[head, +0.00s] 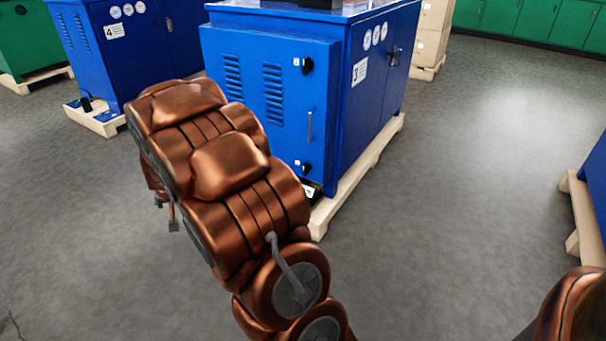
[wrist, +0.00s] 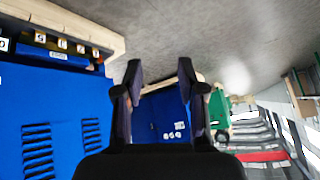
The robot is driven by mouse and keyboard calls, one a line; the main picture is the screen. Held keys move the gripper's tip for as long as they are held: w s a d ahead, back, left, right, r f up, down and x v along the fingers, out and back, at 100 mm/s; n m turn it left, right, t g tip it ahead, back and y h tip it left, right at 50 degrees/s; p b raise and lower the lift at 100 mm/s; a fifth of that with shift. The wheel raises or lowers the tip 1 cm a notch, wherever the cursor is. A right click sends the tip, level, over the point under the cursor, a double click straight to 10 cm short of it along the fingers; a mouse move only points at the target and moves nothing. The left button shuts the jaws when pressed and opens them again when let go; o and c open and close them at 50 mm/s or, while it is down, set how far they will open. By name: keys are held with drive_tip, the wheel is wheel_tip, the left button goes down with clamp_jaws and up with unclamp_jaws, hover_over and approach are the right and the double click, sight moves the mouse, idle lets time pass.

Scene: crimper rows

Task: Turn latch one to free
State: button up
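A blue cabinet (head: 270,110) stands at the centre of the head view. Its front door carries an upper black latch (head: 307,65) and a lower black latch (head: 304,169), each beside a small white tag too small to read, so I cannot tell which is latch one. A slim door handle (head: 309,126) sits between them. My gripper (wrist: 161,72) is open and empty in the wrist view, its two dark fingers apart. A blue vented cabinet face (wrist: 60,115) lies left of the fingers; no latch is clear in the wrist view.
The cabinet stands on a wooden pallet (head: 360,180). Another blue cabinet (head: 140,45), marked 4, stands at the back left. A further blue cabinet (head: 595,180) is at the right edge. The grey floor (head: 460,200) between is clear. A row of digit tags (wrist: 68,43) shows near a pallet.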

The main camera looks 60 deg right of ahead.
drive_tip(key=w+d+f+m+t+h+b, duration=0.1)
drive_tip(key=w+d+f+m+h, duration=0.15)
drive_tip(key=d, duration=0.55)
drive_tip(key=w+d+f+m+h, duration=0.1)
drive_tip(key=w+d+f+h, duration=0.15)
drive_tip(key=d, duration=0.45)
drive_tip(key=m+g+h+b, duration=0.4)
drive_tip(key=m+g+h, duration=0.4)
drive_tip(key=h, duration=0.3)
approach(303, 170)
drive_tip(key=d, duration=0.2)
drive_tip(key=shift+n, duration=0.25)
drive_tip(key=d+b, duration=0.1)
drive_tip(key=d, duration=0.2)
drive_tip(key=d+b, duration=0.1)
drive_tip(key=d, duration=0.1)
drive_tip(key=shift+s+d+f, duration=0.15)
drive_tip(key=shift+s+d, duration=0.05)
drive_tip(key=shift+d, duration=0.2)
drive_tip(key=shift+w+d+b, duration=0.2)
drive_tip(key=shift+d+b, duration=0.25)
drive_tip(key=shift+d, duration=0.55)
clamp_jaws()
